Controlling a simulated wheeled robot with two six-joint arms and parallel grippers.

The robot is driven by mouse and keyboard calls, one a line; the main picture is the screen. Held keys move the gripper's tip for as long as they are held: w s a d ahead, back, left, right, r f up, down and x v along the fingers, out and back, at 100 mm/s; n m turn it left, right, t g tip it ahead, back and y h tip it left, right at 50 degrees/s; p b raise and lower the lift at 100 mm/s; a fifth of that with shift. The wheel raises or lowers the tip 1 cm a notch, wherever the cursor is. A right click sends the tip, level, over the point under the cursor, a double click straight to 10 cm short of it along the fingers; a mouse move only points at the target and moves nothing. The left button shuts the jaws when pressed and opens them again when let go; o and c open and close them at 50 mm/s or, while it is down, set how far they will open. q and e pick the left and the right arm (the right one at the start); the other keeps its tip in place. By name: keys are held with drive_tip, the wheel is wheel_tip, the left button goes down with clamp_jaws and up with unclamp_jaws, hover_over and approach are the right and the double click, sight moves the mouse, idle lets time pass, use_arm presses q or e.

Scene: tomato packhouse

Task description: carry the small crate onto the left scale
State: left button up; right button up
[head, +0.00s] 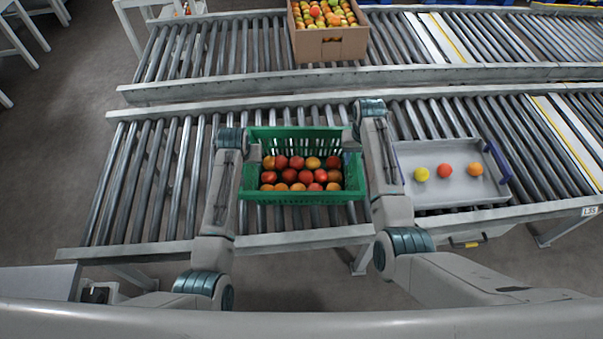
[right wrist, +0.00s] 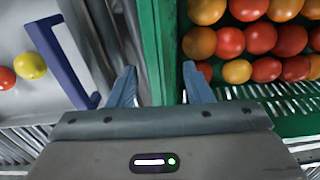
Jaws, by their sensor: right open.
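The green crate (head: 300,197), full of red and orange tomatoes, stands on the near roller conveyor between my two arms. In the right wrist view its green wall (right wrist: 158,45) lies between the fingers of my right gripper. The right gripper (head: 350,140) is open, one finger on each side of that wall; I cannot tell if they touch it. My left gripper (head: 255,152) is at the crate's left end, largely hidden by its own arm, so its jaws cannot be read. I cannot make out a left scale in either view.
A grey tray (head: 440,190) with blue handles and three loose tomatoes lies just right of the crate. The near conveyor (head: 150,180) is bare to the left. A cardboard box (head: 331,47) of tomatoes sits on the far conveyor. A pale surface (head: 40,282) shows at lower left.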

use_arm(q)
drive_tip(key=c, duration=1)
use_arm(e)
clamp_jaws()
use_arm(q)
clamp_jaws()
use_arm(e)
drive_tip(key=shift+w+r, duration=0.1)
